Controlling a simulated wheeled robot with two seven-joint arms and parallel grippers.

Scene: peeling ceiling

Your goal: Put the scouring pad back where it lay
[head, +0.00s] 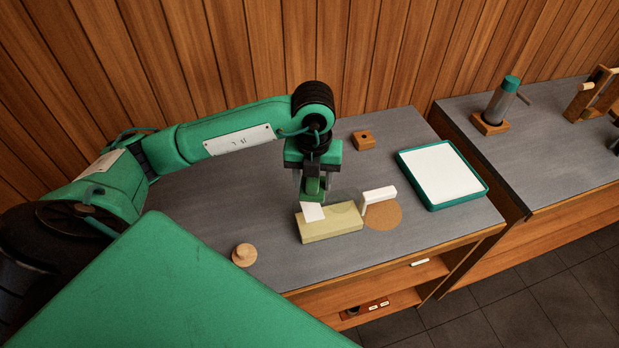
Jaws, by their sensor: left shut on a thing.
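The scouring pad, a pale olive-yellow block (337,226), is near the middle of the grey tabletop. My left gripper (313,208) points down from above and is shut on it near its left part. A pale fingertip shows against the pad; the other fingertip is hidden. The pad is level and low; I cannot tell whether its underside touches the table. A round brown mat (385,217) lies just right of the pad. My right gripper is not in view.
A white block (379,195) sits at the mat's back edge, close to the pad. A wooden block with a hole (364,141) is behind, a green-rimmed tray (484,187) to the right, a round wooden knob (244,255) front left. The left tabletop is clear.

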